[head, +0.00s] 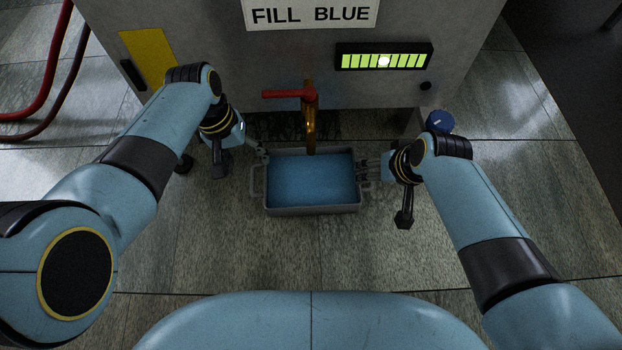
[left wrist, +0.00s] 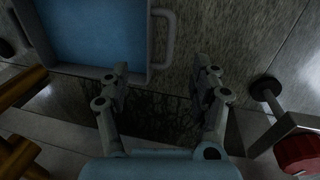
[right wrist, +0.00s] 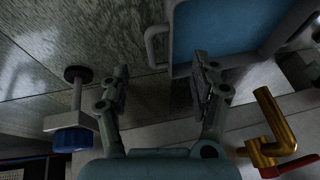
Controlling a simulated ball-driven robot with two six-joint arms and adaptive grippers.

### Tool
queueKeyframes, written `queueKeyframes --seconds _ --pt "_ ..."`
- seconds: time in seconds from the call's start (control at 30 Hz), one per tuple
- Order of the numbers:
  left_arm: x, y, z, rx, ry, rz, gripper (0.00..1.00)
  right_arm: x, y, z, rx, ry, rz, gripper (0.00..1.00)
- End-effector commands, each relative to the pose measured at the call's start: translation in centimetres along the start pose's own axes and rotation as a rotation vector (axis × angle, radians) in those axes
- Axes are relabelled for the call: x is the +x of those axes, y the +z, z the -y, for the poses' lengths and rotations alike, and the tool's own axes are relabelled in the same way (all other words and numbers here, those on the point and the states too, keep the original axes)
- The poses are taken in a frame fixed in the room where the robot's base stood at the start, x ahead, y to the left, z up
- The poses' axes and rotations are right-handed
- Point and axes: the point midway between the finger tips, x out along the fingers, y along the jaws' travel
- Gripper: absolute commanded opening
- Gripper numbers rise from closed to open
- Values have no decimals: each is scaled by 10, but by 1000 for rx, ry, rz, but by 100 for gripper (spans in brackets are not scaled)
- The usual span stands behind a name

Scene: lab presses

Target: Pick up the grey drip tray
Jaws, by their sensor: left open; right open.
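The grey drip tray (head: 312,210) sits under the gold spout, filled with blue liquid, with a looped handle at each end. My left gripper (head: 262,156) is open and empty at the tray's back left corner, near the left handle (head: 257,182). In the left wrist view that handle (left wrist: 171,40) lies just ahead of the open fingers.
A grey machine with a "FILL BLUE" sign (head: 311,14) and a lit green bar display (head: 384,56) stands behind. The gold spout (head: 310,125) with a red lever (head: 287,94) overhangs the tray's back. A blue knob (head: 440,122) is at right. The floor in front is clear.

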Motion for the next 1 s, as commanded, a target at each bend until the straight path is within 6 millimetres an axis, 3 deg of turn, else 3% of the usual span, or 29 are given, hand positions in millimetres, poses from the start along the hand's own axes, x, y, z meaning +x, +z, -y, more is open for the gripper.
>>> queueKeyframes --seconds 0.2,0.4,0.67,1.0 --pt "39 0 0 0 -1 3 63 39 0 0 -1 0 3 63" --pt "65 -1 0 1 -1 1 63 65 -1 0 0 0 1 63" --pt "82 -1 0 1 0 1 63 82 0 0 0 0 1 63" --pt "87 0 0 0 0 -1 63 86 0 0 0 0 0 63"
